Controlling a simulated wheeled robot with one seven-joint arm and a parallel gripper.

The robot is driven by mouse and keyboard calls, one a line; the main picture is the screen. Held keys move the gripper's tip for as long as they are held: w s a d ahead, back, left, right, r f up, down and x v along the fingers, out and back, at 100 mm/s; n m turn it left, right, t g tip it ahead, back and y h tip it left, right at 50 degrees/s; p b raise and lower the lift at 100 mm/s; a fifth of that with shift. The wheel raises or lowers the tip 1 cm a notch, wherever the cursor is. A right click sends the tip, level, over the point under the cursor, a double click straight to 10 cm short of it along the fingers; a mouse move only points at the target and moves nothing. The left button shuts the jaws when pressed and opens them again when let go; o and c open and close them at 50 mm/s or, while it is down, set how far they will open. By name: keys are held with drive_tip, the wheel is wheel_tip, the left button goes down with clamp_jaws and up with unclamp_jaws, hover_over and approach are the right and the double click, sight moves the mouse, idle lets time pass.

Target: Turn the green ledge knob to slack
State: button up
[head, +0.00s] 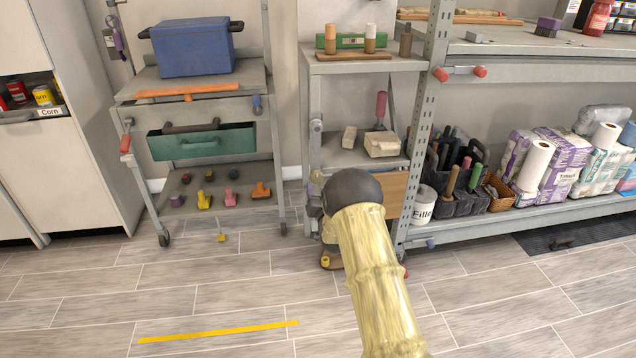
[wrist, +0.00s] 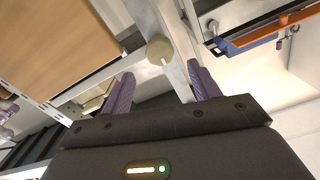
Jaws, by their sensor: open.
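A round, dull olive-tan knob (wrist: 159,49) with a pale line on its face sits on a grey metal post in the wrist view. It looks more tan than clearly green. In the head view a small yellowish knob (head: 317,176) on the left front post of the middle rack appears to be the same one. My gripper (wrist: 160,85) is open, with one purple finger on each side of the view. The knob shows beyond the fingertips, roughly between them, with no visible contact. In the head view my arm hides most of the gripper.
The left rack holds a blue bin (head: 192,48), an orange bar (head: 187,91) and a green drawer (head: 202,142). A wooden panel (head: 396,190) is low on the middle rack. Shelving with paper rolls (head: 535,163) stands right. Open floor lies in front, with a yellow strip (head: 218,331).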

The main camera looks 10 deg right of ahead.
sight(317, 178)
drive_tip(key=w+b, duration=0.1)
drive_tip(key=w, duration=0.5)
drive_tip(key=shift+w+b, duration=0.3)
drive_tip(key=shift+w, duration=0.05)
drive_tip(key=shift+c, duration=0.2)
drive_tip(key=shift+a, duration=0.1)
drive_tip(key=c, duration=0.9)
